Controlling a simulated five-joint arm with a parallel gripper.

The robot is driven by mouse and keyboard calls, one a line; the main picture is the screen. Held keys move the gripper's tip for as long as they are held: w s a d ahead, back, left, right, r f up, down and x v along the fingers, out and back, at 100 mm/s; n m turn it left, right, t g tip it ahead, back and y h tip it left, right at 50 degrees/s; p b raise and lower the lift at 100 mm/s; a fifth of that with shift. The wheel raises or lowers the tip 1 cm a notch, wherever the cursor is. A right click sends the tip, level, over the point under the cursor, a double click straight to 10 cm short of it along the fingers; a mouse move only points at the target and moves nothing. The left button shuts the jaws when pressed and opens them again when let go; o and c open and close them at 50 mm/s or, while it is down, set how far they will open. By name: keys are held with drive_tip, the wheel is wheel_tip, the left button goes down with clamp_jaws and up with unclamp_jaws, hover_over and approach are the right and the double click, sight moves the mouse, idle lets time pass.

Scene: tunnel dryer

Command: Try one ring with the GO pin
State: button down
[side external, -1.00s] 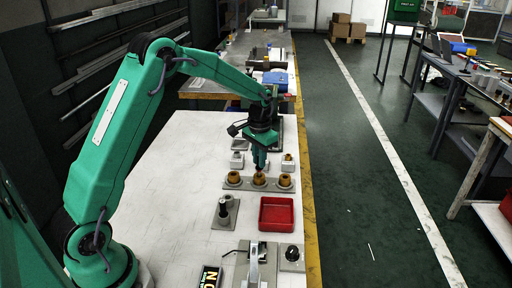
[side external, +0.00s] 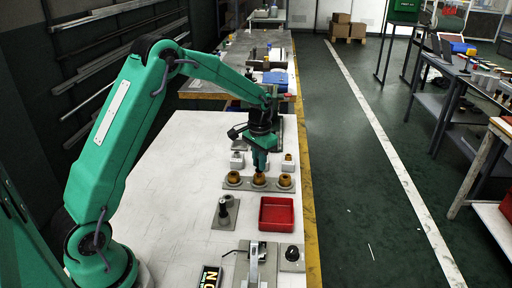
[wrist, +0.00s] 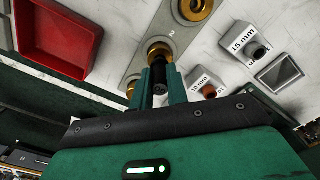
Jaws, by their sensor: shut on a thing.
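My gripper (side external: 260,165) is shut on a dark cylinder, seemingly a pin's black handle (wrist: 160,77), which shows between the fingers in the wrist view. It is directly over the middle brass ring (side external: 259,180), which also shows just past the handle in the wrist view (wrist: 158,49). I cannot tell whether the pin's tip is inside the ring. Other brass rings stand on the same grey plate, left (side external: 233,178) and right (side external: 285,181). Another dark pin (side external: 223,207) stands upright on a grey base nearer the camera.
A red tray (side external: 277,227) lies in front of the plate. Behind the rings stand small blocks, one labelled 15 mm (wrist: 245,42) and one 10 mm (wrist: 207,82). A lever fixture (side external: 256,263) and a black knob (side external: 292,253) are in front. The table's left is clear.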

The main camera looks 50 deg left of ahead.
drive_tip(key=shift+f, duration=1)
idle(0.9)
drive_tip(key=shift+r, duration=0.85)
idle(0.9)
drive_tip(key=shift+r, duration=0.35)
drive_tip(key=shift+r, duration=0.7)
drive_tip(key=shift+r, duration=0.35)
drive_tip(key=shift+r, duration=0.5)
